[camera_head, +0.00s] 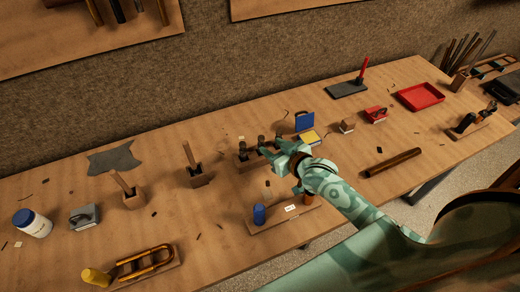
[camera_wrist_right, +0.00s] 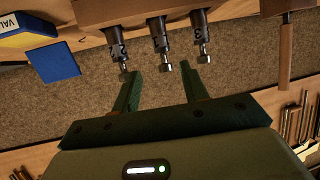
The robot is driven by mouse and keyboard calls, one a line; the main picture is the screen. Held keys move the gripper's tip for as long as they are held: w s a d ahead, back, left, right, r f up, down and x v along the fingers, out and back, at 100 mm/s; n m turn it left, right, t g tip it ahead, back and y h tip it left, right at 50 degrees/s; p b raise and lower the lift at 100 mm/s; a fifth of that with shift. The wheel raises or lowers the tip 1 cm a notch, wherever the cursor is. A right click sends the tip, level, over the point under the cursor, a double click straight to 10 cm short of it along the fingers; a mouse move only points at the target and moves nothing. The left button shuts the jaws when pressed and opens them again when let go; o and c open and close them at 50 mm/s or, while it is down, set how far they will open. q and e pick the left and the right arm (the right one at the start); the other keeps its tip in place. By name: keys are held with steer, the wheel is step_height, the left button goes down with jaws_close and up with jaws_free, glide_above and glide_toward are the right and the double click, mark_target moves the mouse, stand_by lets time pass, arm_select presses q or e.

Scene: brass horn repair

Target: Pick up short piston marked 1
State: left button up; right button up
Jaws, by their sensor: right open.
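Three short dark pistons stand in a row in a wooden block (camera_head: 246,165), each with a thin stem and metal knob. In the right wrist view they point down from the block (camera_wrist_right: 125,10): a left piston (camera_wrist_right: 116,42), a middle piston (camera_wrist_right: 160,42) and a right piston (camera_wrist_right: 201,35). The right mark looks like 3 and the left like 2; the middle one is hard to read. My right gripper (camera_wrist_right: 161,68) is open, with the middle knob between its fingertips in the picture; contact cannot be told. In the head view my right gripper (camera_head: 272,152) partly covers the row.
A blue and yellow box (camera_head: 305,122) stands just right of the block. Left of it are wooden-handled tools in blocks (camera_head: 195,176). In front are a blue-capped bottle (camera_head: 259,214) and a white label (camera_head: 291,209). A red tray (camera_head: 420,96) lies far right.

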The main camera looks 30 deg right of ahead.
mark_target(262, 142)
steer(key=x, duration=0.3)
steer(key=shift+b, duration=0.3)
steer(key=shift+w+f, duration=0.15)
steer(key=x, duration=0.1)
steer(key=b+x, duration=0.1)
steer(key=x, duration=0.1)
steer(key=b+x, duration=0.1)
steer(key=x, duration=0.1)
steer(key=shift+a, duration=0.35)
jaws_close()
